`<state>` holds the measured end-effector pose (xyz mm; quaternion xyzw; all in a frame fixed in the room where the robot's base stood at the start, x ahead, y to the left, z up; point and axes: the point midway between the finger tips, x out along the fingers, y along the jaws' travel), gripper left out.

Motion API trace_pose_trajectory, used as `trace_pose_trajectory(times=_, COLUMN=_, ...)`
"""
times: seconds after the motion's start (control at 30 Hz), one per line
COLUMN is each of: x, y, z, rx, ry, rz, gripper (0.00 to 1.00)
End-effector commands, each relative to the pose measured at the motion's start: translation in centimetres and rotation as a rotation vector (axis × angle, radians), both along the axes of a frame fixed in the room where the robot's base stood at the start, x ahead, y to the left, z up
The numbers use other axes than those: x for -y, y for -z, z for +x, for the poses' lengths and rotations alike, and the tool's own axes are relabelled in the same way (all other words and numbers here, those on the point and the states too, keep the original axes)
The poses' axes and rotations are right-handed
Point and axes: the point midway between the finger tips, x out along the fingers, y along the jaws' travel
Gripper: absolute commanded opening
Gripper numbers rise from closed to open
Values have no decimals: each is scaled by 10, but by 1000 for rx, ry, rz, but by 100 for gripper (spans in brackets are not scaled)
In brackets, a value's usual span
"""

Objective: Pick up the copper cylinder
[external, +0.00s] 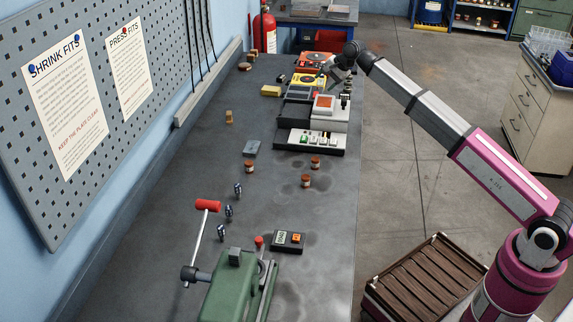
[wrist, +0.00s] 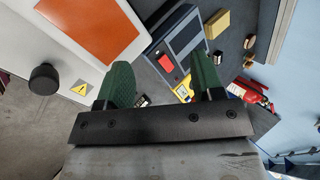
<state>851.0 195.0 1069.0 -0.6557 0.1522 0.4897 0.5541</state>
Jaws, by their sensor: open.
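I cannot clearly single out a copper cylinder. In the external view, two small copper-brown cylindrical pieces with pale bands, a nearer one (external: 306,181) and a farther one (external: 315,162), stand mid-bench. A small brass-yellow cylinder (external: 229,117) stands farther back on the left. My gripper (external: 328,70) is over the equipment at the far right of the bench, well away from these pieces. In the wrist view my gripper (wrist: 161,62) shows two green fingers wide apart with nothing held between them.
A machine with an orange screen (external: 325,103) stands below my gripper; its screen (wrist: 83,25) fills the wrist view's upper left. A yellow device (external: 309,81) is behind it. The left-middle bench is mostly clear.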

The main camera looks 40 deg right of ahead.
Motion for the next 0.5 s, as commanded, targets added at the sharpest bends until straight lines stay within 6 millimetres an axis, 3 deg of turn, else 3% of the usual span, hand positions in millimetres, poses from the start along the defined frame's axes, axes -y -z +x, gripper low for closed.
trace_pose_trajectory(times=0.03, x=-30, y=-2, z=-16, rx=-48, ry=1, rz=16, gripper=61)
trace_pose_trajectory(times=0.2, x=-103, y=12, z=-79, rx=-253, ry=87, rz=23, gripper=61)
trace_pose_trajectory(times=0.4, x=-166, y=34, z=-157, rx=-470, ry=245, rz=-43, gripper=61)
trace_pose_trajectory(times=0.5, x=-185, y=41, z=-187, rx=-540, ry=319, rz=-81, gripper=61)
